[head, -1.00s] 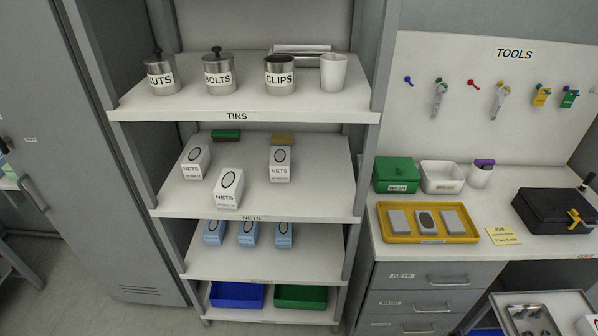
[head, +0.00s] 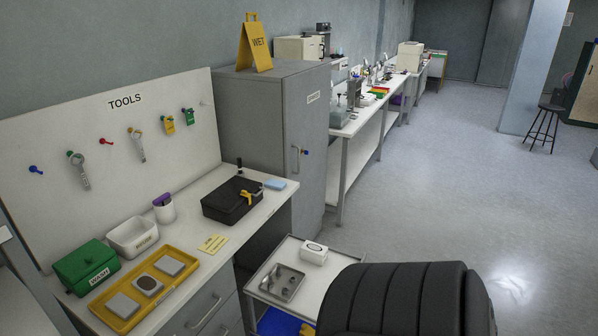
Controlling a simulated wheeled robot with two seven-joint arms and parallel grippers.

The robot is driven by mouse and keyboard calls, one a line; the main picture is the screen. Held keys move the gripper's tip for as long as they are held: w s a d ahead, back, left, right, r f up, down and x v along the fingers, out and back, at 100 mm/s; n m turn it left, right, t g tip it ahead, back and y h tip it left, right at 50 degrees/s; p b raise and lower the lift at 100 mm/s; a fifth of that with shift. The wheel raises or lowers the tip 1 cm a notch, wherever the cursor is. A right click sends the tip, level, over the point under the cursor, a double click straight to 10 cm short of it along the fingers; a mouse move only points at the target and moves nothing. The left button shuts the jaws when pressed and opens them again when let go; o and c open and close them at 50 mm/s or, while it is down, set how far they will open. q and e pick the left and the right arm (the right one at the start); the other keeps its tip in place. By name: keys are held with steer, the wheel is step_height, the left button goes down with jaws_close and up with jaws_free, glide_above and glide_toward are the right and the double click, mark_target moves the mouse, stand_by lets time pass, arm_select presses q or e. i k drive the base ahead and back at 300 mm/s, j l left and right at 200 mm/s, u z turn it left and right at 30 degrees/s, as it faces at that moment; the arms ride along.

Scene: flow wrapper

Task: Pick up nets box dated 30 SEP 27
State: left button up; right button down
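The shelf rows of NETS boxes are out of view now. Neither of my grippers is in view.
A black ribbed form covers the lower middle. Open floor lies right.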

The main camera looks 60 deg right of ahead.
mark_target(313, 253)
steer(key=z, duration=2.15)
steer(key=i+l+u, duration=0.1)
steer(key=u, duration=0.55)
steer(key=i+l+u, duration=0.15)
steer(key=l+u, duration=0.25)
steer(key=l, duration=0.65)
steer(key=l+u, duration=0.45)
steer(key=l, duration=0.6)
